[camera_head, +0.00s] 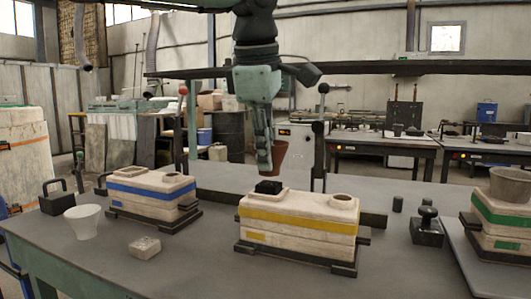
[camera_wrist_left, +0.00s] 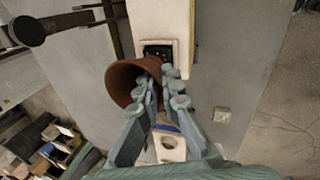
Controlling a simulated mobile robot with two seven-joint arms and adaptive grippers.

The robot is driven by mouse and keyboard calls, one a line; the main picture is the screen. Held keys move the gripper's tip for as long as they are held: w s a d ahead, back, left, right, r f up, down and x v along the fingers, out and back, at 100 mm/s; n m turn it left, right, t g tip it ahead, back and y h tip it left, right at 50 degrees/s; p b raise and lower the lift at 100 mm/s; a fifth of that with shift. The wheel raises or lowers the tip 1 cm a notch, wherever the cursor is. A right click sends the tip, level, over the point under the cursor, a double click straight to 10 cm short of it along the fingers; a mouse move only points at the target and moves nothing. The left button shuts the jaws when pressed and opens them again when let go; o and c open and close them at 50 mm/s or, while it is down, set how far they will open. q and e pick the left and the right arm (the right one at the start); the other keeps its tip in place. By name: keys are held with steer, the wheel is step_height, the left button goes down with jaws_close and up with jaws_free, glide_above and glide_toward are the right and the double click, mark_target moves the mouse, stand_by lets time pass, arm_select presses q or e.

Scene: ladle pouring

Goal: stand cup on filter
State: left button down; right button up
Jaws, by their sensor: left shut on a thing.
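My left gripper (camera_head: 264,165) points down above the yellow-striped mould (camera_head: 290,217) and is shut on the wall of a red-brown cup (camera_head: 280,156). The cup also shows in the left wrist view (camera_wrist_left: 122,84), its wide mouth open toward the camera, the fingers gripping one side. It looks roughly upright in the head view. The black filter (camera_head: 268,187) sits on top of the yellow-striped mould at its left end. The cup hangs above and slightly right of the filter in the head view, apart from it. The filter shows partly in the wrist view (camera_wrist_left: 157,52). My right gripper is out of view.
A round opening (camera_head: 343,201) is at the mould's right end. A blue-striped mould (camera_head: 152,191), white cup (camera_head: 83,222) and small pale block (camera_head: 145,247) stand left. A green-striped mould (camera_head: 501,221) with a grey cup (camera_head: 510,184) and a black weight (camera_head: 427,228) stand right.

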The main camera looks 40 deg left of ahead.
arm_select(q)
steer(key=shift+f+b, duration=0.5)
steer(key=shift+f, duration=0.35)
stand_by(0.3)
steer(key=c, duration=1.6)
jaws_free()
steer(key=v, duration=1.2)
